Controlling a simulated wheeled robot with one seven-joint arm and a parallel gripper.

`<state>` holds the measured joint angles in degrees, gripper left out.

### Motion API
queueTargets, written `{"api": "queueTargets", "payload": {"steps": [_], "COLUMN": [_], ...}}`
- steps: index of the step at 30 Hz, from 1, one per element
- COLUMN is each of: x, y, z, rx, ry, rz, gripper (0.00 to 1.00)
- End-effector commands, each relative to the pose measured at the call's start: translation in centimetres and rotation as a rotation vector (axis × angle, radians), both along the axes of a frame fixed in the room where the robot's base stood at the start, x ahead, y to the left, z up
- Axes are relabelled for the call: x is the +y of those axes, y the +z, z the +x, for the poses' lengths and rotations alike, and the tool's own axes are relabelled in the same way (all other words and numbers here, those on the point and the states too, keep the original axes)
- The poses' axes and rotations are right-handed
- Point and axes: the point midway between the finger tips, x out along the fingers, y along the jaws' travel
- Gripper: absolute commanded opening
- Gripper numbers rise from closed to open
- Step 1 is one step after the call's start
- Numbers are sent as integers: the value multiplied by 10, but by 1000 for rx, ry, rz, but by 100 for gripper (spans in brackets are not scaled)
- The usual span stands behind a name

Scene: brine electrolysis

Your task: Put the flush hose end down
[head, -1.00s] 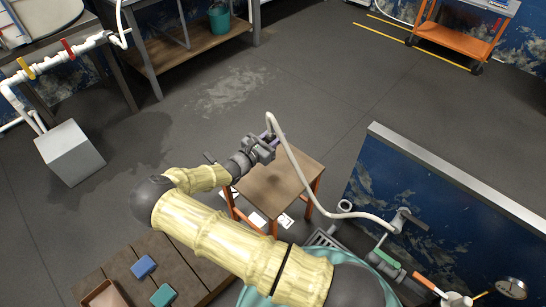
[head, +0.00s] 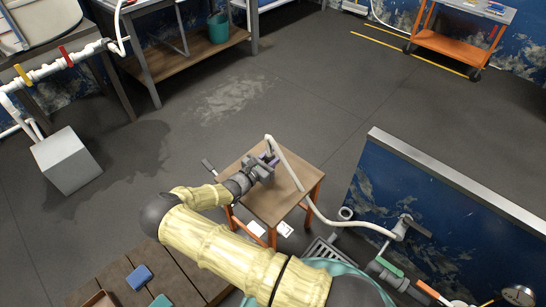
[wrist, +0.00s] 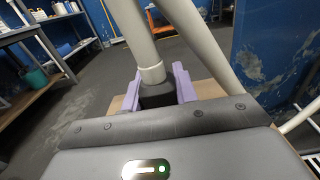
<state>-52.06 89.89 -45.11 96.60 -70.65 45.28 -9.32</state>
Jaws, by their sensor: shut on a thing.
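The flush hose (head: 287,166) is a cream, flexible tube. Its dark end fitting (wrist: 157,94) sits between the lavender fingers of my gripper (wrist: 160,88) in the wrist view. My gripper (head: 268,163) is shut on this hose end, over the wooden top of a small stool with orange legs (head: 282,205). From the gripper the hose bends over, passes across the stool top, drops past its right edge and runs to a pipe fitting (head: 402,227) on the blue wall. Whether the hose end touches the stool top is hidden by the gripper.
A low blue wall with a pale top edge (head: 455,180) stands right of the stool. A slatted wooden surface (head: 190,270) with blue and teal blocks is at the lower left. A grey box (head: 68,160) stands on the floor at left. Open floor lies beyond the stool.

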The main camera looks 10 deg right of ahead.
Motion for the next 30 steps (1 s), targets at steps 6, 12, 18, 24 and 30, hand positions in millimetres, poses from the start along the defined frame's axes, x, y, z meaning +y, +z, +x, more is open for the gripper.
{"api": "queueTargets", "payload": {"steps": [6, 12, 18, 24, 30], "x": [0, 0, 0, 3, 28], "y": [-2, -3, -3, 1, 2], "z": [0, 0, 0, -1, -17], "rx": [-1, 0, 0, 1, 0], "ry": [0, 1, 1, 2, 5], "rz": [-1, 0, 0, 1, 2], "gripper": [1, 51, 51, 51, 51]}}
